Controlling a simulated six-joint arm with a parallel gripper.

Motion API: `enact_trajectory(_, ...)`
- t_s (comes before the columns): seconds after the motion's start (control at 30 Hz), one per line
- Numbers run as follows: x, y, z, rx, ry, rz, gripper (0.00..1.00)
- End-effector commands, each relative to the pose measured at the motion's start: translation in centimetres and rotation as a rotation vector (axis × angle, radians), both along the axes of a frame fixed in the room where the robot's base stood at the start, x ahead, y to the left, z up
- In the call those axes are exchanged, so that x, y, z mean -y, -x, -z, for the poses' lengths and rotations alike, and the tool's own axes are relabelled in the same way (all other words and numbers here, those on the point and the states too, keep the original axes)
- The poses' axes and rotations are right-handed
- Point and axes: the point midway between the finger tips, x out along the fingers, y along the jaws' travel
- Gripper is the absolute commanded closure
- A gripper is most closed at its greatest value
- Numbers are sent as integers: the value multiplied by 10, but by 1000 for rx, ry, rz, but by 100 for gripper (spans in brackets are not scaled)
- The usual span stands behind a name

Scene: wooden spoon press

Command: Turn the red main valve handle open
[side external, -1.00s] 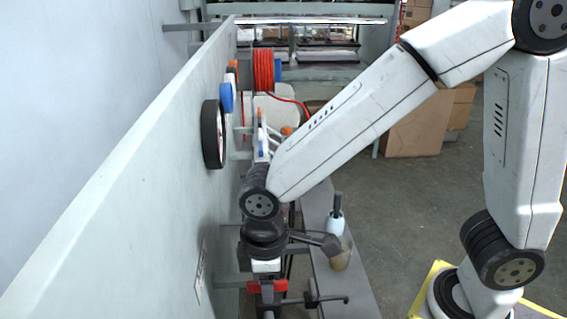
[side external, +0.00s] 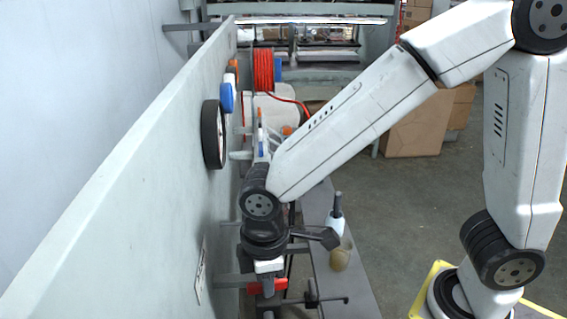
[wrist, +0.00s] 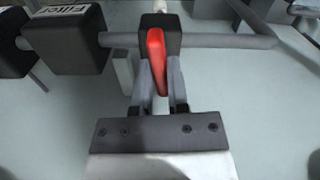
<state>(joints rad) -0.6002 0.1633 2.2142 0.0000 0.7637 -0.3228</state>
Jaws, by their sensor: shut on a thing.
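The red valve handle (wrist: 156,62) is a narrow lever on a dark valve block (wrist: 173,34) set in a grey pipe. In the wrist view it points down between the two fingers of my gripper (wrist: 160,80), leaning slightly. My gripper is shut on it. In the side external view my gripper (side external: 267,284) points down beside the pale panel, and a red part of the handle (side external: 281,284) shows at its right. My gripper hides the rest of the handle there.
A dark block labelled Filter (wrist: 75,38) sits on the same pipe. The pale panel (side external: 150,170) stands close at the left with a round gauge (side external: 212,134). A grey bench (side external: 350,290) with a bottle (side external: 335,215) lies at the right.

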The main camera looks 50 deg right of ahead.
Motion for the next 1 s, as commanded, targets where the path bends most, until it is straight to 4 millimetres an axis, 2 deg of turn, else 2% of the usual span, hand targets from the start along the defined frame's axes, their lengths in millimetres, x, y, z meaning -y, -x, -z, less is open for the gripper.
enact_trajectory(1.0, 0, 0, 0, 1, 1, -921, 100)
